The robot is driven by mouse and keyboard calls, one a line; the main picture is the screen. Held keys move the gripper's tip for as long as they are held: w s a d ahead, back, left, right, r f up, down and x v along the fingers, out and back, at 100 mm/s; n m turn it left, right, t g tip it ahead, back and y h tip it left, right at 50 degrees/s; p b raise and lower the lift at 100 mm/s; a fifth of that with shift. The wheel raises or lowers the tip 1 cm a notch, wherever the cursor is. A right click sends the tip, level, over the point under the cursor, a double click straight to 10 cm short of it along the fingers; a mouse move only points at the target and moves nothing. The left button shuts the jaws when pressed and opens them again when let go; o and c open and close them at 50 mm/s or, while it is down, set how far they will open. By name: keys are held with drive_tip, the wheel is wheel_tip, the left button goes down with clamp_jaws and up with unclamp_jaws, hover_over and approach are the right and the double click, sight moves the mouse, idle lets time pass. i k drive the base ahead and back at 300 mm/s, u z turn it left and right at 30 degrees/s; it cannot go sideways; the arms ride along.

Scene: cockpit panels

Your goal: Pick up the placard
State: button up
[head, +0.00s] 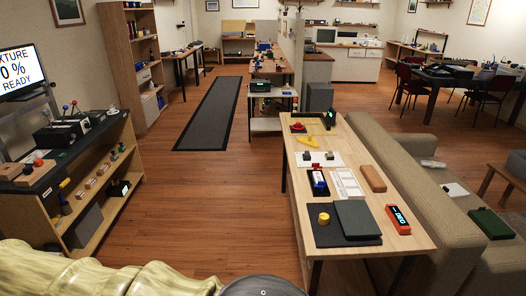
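A flat white card with printed lines (347,184), which may be the placard, lies on the long wooden table right of centre in the head view. It is too small to read, so I cannot be sure it is the placard. A red and blue item with a white part (318,182) sits in a black tray just left of it, and a brown block (373,178) lies to its right. My gripper is not in view.
The wooden table (408,240) also bears a dark grey slab (357,219), a yellow knob (323,218) and an orange device (398,219). A beige sofa (402,160) stands along its right side. A shelf unit (100,190) stands left. The wooden floor between is clear.

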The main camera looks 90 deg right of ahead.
sight(317, 176)
drive_tip(key=z, duration=1.65)
